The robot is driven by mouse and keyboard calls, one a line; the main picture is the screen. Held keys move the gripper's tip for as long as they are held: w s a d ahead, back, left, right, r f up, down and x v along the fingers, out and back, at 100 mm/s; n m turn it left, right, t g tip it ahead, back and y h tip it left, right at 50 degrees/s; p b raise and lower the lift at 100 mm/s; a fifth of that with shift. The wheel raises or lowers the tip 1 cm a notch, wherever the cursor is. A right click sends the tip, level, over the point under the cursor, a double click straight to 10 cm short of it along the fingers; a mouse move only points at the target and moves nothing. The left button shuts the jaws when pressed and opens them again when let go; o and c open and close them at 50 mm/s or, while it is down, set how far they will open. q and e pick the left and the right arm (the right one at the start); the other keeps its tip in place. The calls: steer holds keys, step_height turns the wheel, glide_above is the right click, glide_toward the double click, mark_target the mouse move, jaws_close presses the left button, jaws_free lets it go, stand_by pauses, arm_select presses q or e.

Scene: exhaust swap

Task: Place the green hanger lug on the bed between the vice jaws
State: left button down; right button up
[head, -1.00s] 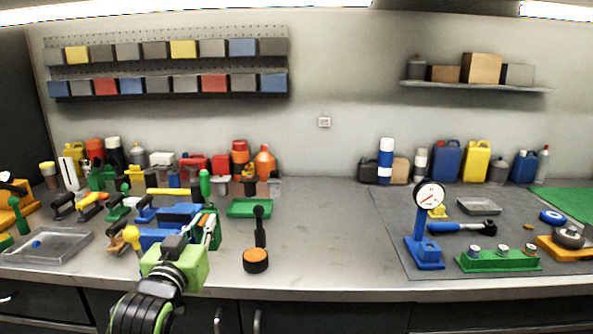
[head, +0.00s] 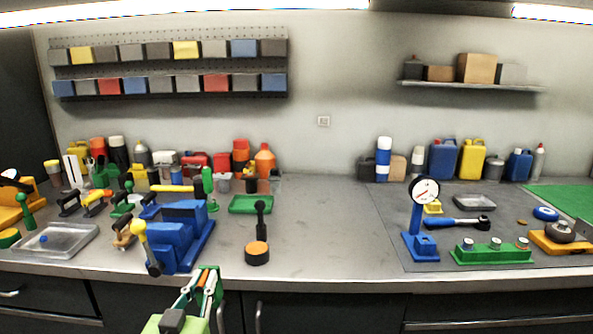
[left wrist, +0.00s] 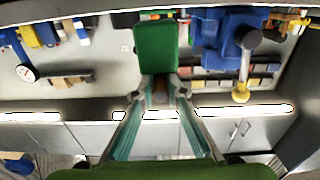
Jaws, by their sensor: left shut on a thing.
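The green hanger lug (left wrist: 157,47) shows as a green block at the fingertips in the left wrist view. My left gripper (left wrist: 160,85) is shut on it, with a small brown part between the fingers. In the head view my left gripper (head: 207,274) is at the bench's front edge, right of and nearer than the vice; the lug is hard to make out there. The blue vice (head: 172,246) stands on the bench with its yellow-knobbed handle at its left front. It also shows in the left wrist view (left wrist: 220,40). The bed between its jaws is mostly hidden. My right gripper is not in view.
A black-handled tool with an orange end (head: 257,253) stands right of the vice, before a green tray (head: 251,204). A blue dial gauge stand (head: 420,246) is farther right. Several hand tools crowd the left. The bench centre is clear.

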arm_select(q)
steer(key=s+f, duration=0.4)
steer(key=s, duration=0.7)
steer(key=s+f+y, duration=0.1)
steer(key=s+f, duration=0.3)
steer(key=s, duration=0.6)
steer(key=shift+s+f, duration=0.25)
steer(key=shift+s, duration=0.15)
